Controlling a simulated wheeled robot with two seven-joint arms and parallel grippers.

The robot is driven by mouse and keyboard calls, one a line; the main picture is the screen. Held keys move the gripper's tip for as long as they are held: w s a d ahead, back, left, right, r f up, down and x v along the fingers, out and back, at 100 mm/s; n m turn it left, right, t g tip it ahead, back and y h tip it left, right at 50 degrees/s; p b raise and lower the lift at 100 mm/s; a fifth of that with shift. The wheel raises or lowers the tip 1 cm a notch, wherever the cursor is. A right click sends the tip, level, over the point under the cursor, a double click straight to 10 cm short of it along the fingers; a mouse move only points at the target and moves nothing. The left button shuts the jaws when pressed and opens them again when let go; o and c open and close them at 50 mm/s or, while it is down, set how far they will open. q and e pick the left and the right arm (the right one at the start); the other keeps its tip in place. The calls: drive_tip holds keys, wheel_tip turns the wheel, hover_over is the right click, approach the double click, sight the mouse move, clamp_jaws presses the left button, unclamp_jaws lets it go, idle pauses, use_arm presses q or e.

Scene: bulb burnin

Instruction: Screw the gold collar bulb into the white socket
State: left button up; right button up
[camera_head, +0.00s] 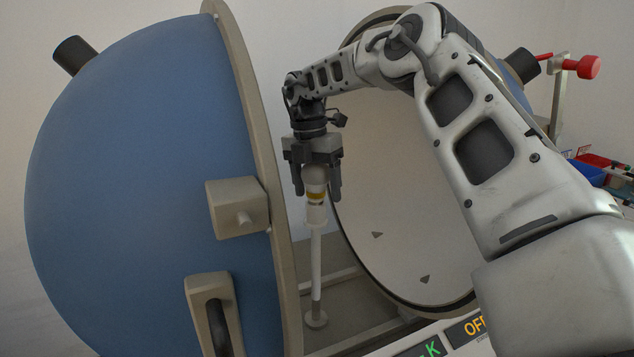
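The gold collar bulb (315,186) stands upright with its gold band at the top of the white socket (316,214), which sits on a thin white post (316,265). My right gripper (317,188) points down from above with its fingers on both sides of the bulb's glass. The fingers look closed around the bulb, and the glass is partly hidden between them. The bulb's lower end meets the socket; how far it is in cannot be told. My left gripper is not in view.
A blue hemisphere (140,180) with a beige rim stands close on the left. A white-lined hemisphere (400,220) is behind the post on the right. A panel with lit displays (470,328) lies in front. Red and blue bins (588,172) are at the far right.

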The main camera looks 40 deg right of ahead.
drive_tip(key=shift+r, duration=0.15)
drive_tip(key=shift+d+n, duration=0.1)
drive_tip(key=shift+n, duration=0.5)
drive_tip(key=n, duration=0.3)
drive_tip(key=n+h, duration=0.1)
drive_tip(key=n, duration=0.1)
drive_tip(key=shift+w+n+t+b, duration=0.15)
drive_tip(key=shift+n+t+b, duration=0.15)
drive_tip(key=shift+n+b, duration=0.1)
drive_tip(key=n, duration=0.6)
drive_tip(key=shift+d+t, duration=0.15)
drive_tip(key=shift+t, duration=0.25)
drive_tip(key=n, duration=0.6)
drive_tip(key=shift+d+r+t, duration=0.1)
drive_tip(key=shift+t, duration=0.3)
drive_tip(key=n, duration=0.4)
drive_tip(key=shift+w, duration=0.1)
